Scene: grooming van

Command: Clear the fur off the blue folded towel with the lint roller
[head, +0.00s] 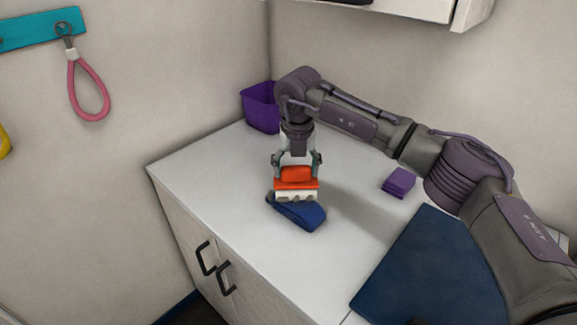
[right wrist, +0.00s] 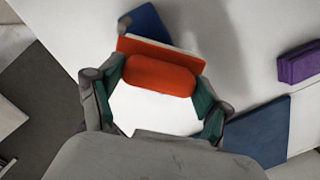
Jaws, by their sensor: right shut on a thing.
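The lint roller (head: 297,184) has an orange grip and a white lower part with dark patches along its bottom edge. My right gripper (head: 297,163) is shut on its orange grip, which also shows between the fingers in the right wrist view (right wrist: 160,75). The blue folded towel (head: 302,215) lies on the white counter directly under the roller. The roller hides its far part; I cannot tell whether they touch. A corner of the towel shows in the right wrist view (right wrist: 146,21). No fur can be made out on the visible towel. My left gripper is not in view.
A purple folded towel (head: 398,182) lies to the right on the counter (head: 205,178). A purple bin (head: 260,108) stands in the back corner. A large dark blue mat (head: 430,262) covers the right front. The counter left of the towel is clear.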

